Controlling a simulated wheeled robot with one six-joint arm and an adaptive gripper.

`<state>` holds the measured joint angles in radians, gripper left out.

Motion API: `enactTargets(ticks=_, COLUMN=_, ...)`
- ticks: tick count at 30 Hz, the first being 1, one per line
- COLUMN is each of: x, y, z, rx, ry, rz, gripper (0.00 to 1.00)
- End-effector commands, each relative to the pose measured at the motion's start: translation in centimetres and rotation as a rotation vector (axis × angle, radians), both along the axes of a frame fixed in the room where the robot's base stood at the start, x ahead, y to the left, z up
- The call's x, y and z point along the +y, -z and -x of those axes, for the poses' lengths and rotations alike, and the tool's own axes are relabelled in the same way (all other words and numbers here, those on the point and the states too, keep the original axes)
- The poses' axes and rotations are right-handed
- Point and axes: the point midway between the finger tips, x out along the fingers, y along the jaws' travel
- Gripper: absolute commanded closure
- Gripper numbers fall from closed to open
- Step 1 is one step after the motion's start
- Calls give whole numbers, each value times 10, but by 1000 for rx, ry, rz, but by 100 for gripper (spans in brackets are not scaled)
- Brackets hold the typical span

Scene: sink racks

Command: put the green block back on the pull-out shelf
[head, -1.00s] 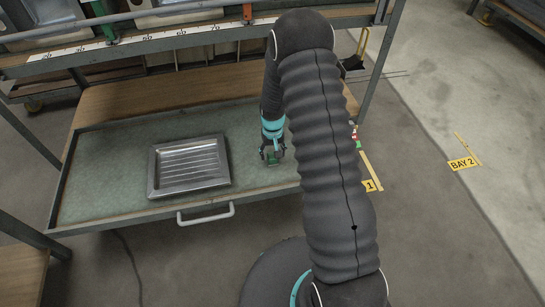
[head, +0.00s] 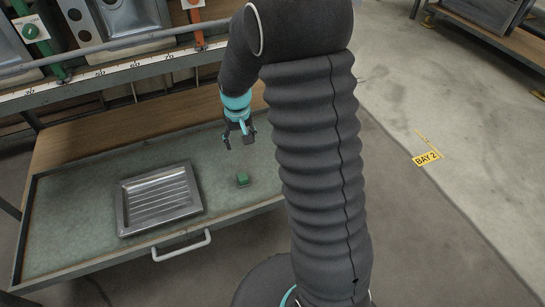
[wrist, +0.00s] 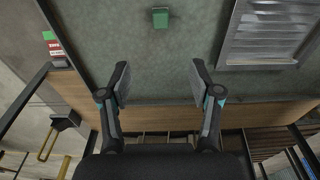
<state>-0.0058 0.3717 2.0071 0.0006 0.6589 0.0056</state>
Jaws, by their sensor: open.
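The green block (head: 242,179) sits on the green-grey surface of the pull-out shelf (head: 80,192), to the right of a metal tray. It also shows at the top of the wrist view (wrist: 160,18). My gripper (head: 240,141) is open and empty above the shelf, behind the block and apart from it. In the wrist view its two fingers (wrist: 160,84) are spread with nothing between them.
A ribbed metal tray (head: 160,198) lies on the shelf left of the block. The shelf's front handle (head: 182,247) sticks out over the floor. A rack beam with a ruled strip (head: 120,75) runs above the shelf's back.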

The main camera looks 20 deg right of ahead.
Motion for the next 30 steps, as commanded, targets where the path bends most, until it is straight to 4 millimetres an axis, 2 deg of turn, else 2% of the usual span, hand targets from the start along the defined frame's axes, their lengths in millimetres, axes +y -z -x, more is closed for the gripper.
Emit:
enactTargets(ticks=1, x=0, y=-22, z=9, rx=-25, ry=0, rz=0, gripper=36)
enactTargets(ticks=6, x=-1, y=-80, z=45, rx=-87, ry=0, rz=0, gripper=36)
enactTargets(ticks=15, x=-2, y=-155, z=122, rx=-197, ry=0, rz=0, gripper=36)
enactTargets(ticks=21, x=-3, y=-187, z=178, rx=-271, ry=0, rz=0, gripper=36)
enactTargets(ticks=27, x=-3, y=-202, z=232, rx=-339, ry=0, rz=1, gripper=36)
enactTargets(ticks=30, x=-4, y=-204, z=251, rx=-364, ry=0, rz=1, gripper=36)
